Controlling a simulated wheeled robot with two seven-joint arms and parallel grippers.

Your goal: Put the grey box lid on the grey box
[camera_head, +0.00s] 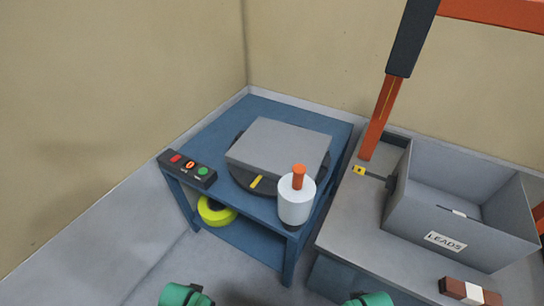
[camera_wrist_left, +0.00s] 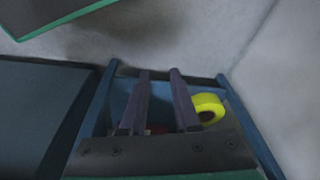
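The grey box lid (camera_head: 278,146) is a flat grey slab lying on a dark round turntable (camera_head: 243,178) on top of a blue cart. The grey box (camera_head: 420,213) stands with its top open on the grey bench at the right, with a LEADS label on its front. My left gripper (camera_wrist_left: 160,72) shows in the left wrist view, with its two dark fingers apart and nothing between their tips. It is away from the lid, over the cart's side. Only green parts of my arms show at the head view's bottom edge. My right gripper's fingers are out of view.
The blue cart (camera_head: 216,134) also bears a button box (camera_head: 187,169) and a white bottle (camera_head: 295,203) with an orange cap, close to the lid. A yellow roll (camera_head: 216,212) lies on its lower shelf.

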